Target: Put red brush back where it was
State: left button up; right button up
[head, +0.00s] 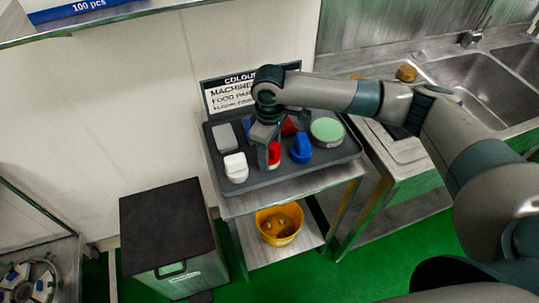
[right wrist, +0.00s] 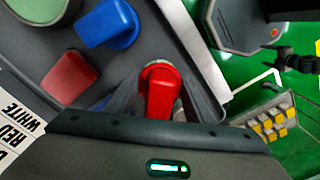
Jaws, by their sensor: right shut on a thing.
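The red brush (head: 274,154) is between the fingers of my right gripper (head: 266,147), over the front part of the dark grey tray (head: 325,163). In the right wrist view the red brush (right wrist: 161,92) stands between the two fingers of the right gripper (right wrist: 160,100), which is shut on it. I cannot tell whether the brush's underside touches the tray. A blue brush (head: 301,148) is just right of it and a white brush (head: 235,167) is to its left. A red block (right wrist: 68,77) lies behind it, partly hidden in the head view. My left gripper is not in view.
A grey block (head: 225,138) and a green-topped round tub (head: 327,131) also sit on the tray. A sign (head: 228,92) stands behind it. A yellow bucket (head: 279,223) is on the shelf below. A dark-topped bin (head: 168,225) stands left; a sink (head: 470,85) is right.

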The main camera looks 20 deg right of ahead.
jog(key=shift+f, duration=0.85)
jog(key=o, duration=1)
jog(key=shift+f, duration=0.15)
notch_tip(320, 180, up, 11)
jog(key=b, duration=0.3)
jog(key=shift+r, duration=0.65)
